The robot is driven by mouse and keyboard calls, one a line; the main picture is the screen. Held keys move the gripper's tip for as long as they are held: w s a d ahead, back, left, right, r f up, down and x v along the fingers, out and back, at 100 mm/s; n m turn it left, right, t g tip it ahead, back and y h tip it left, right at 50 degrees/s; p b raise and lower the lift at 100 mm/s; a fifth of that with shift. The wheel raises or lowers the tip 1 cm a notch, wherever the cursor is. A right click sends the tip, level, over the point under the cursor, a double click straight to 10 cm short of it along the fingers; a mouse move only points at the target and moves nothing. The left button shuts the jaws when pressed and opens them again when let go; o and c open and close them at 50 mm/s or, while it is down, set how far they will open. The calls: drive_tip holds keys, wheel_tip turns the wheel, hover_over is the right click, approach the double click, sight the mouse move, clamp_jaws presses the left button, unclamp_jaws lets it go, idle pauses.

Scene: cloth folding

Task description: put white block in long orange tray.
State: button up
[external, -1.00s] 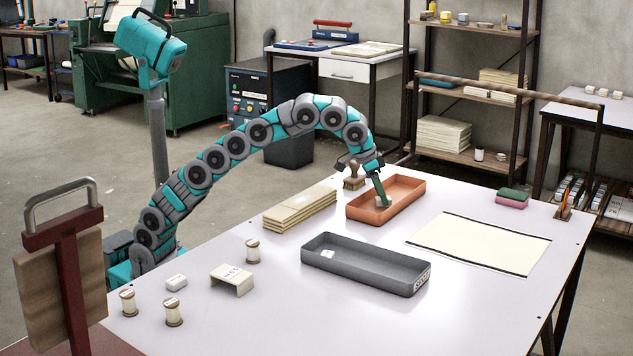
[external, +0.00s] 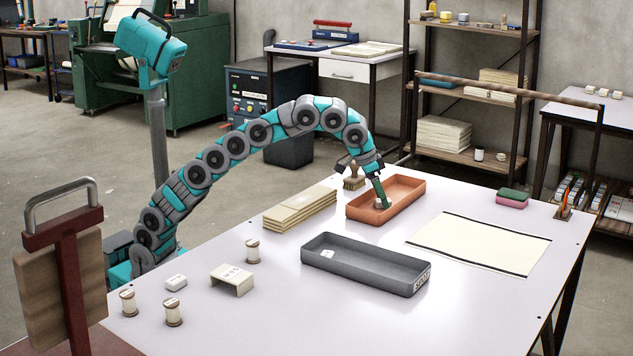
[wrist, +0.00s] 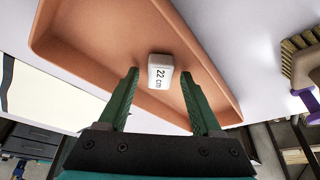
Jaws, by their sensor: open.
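The long orange tray (external: 413,194) lies at the back of the table, and its floor and walls show in the wrist view (wrist: 95,48). A white block (wrist: 160,71) marked "22 cm" is inside this tray. My gripper (wrist: 160,74) has its green fingers spread, one on each side of the block, with gaps between. In the external view my gripper (external: 381,204) reaches down into the tray and largely hides the block. Another small white block (external: 176,282) lies on the table at the front left. A small white piece (external: 327,254) sits in the grey tray (external: 375,269).
A stack of boards (external: 300,208) lies left of the orange tray. A wooden-handled brush (external: 354,178) stands near the tray's back left. A cream sheet (external: 480,242) lies to the right.

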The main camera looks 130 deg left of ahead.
drive_tip(key=p+v, duration=0.1)
drive_tip(key=v, duration=1.1)
drive_tip(key=shift+o, duration=0.3)
